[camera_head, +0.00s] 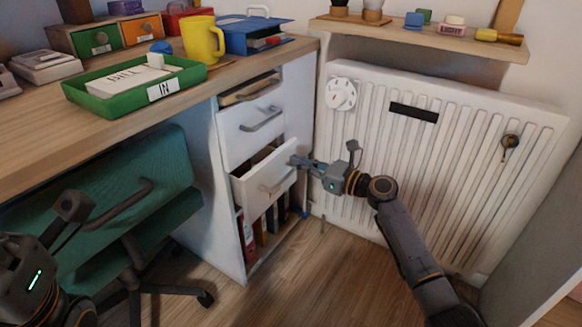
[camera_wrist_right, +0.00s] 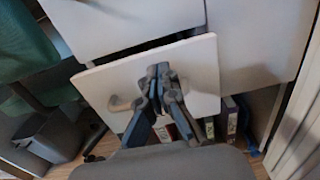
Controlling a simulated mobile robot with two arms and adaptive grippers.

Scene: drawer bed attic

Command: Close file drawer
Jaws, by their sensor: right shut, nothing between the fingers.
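The white file drawer (camera_head: 264,184) in the desk's cabinet stands partly open, with a gap showing above its front. Its front and grey handle also show in the right wrist view (camera_wrist_right: 205,75). My right gripper (camera_head: 294,160) is shut and empty, with its tips at the upper right part of the drawer front. In the right wrist view the closed fingers (camera_wrist_right: 158,72) overlap the drawer front; I cannot tell whether they touch it. My left gripper (camera_head: 72,207) is at the lower left, over the green chair, and its fingers are not clear.
Binders (camera_head: 262,232) stand below. A green chair (camera_head: 110,205) is left of the cabinet, and a white radiator (camera_head: 450,150) is right. Floor before the cabinet is clear.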

